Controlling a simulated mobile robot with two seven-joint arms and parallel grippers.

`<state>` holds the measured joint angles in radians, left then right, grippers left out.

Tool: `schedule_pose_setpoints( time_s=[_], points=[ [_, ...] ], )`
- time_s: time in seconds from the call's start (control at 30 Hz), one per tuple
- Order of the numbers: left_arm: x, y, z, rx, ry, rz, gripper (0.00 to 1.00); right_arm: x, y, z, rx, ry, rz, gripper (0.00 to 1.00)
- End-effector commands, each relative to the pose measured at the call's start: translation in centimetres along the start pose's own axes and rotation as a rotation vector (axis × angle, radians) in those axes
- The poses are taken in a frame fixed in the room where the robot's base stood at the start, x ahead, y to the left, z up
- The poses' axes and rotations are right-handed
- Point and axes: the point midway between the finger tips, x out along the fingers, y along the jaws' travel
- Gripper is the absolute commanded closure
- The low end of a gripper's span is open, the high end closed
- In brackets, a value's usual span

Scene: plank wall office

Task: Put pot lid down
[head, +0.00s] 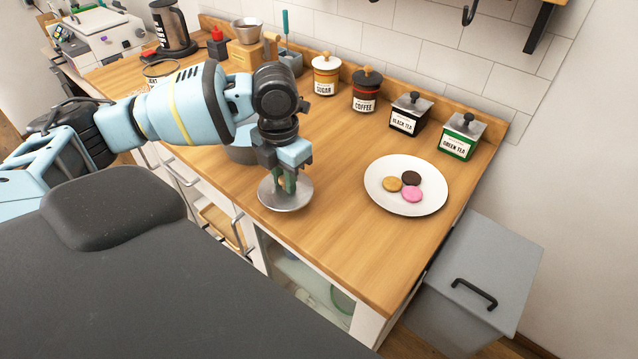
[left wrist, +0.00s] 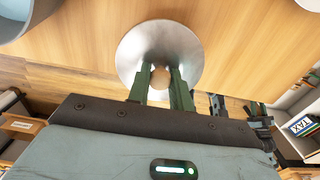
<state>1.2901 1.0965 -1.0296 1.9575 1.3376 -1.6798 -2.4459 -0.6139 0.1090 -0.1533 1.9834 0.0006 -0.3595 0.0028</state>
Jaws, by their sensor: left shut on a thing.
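The pot lid (head: 298,198) is a round silver metal disc near the front edge of the wooden counter. My left gripper (head: 285,181) points down and is shut on the lid's knob. In the left wrist view the lid (left wrist: 185,45) lies between and beyond the green fingers, with its light wooden knob (left wrist: 160,76) between the fingertips. I cannot tell whether the lid touches the counter or hangs slightly above it. A grey-blue pot (head: 240,153) stands behind my left wrist, mostly hidden. Its edge also shows at the top left of the left wrist view (left wrist: 28,15). My right gripper is not seen in the head view.
A white plate (head: 432,203) with cookies (head: 412,179) is right of the lid on the counter (head: 340,240). Sugar (head: 326,76), coffee (head: 366,92), black tea (head: 408,113) and green tea (head: 461,136) containers line the back. Bare wood lies between lid and plate. A grey bin (head: 490,265) stands below right.

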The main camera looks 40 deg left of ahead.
Motion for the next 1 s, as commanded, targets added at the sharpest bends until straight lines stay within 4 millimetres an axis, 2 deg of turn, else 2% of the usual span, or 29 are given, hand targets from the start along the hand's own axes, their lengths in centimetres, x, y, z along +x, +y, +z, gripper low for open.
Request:
schedule_pose_setpoints(
  time_s=[0.1,0.3,0.7,0.9,1.0],
  points=[
    [0.1,-1.6,2.3,0.001,-0.002,-0.001,1.0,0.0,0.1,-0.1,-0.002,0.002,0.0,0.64],
    [0.5,-3.2,4.8,-0.001,-0.001,0.0,1.0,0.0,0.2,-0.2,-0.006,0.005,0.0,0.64],
    [0.6,-4.2,6.1,0.0,-0.001,0.001,1.0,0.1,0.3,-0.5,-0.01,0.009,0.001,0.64],
    [3.6,-4.0,5.9,-0.001,0.001,0.003,1.0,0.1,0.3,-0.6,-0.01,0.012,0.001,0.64],
    [4.1,-4.0,6.0,0.0,-0.002,0.001,1.0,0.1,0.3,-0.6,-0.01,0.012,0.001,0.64]
  ],
)
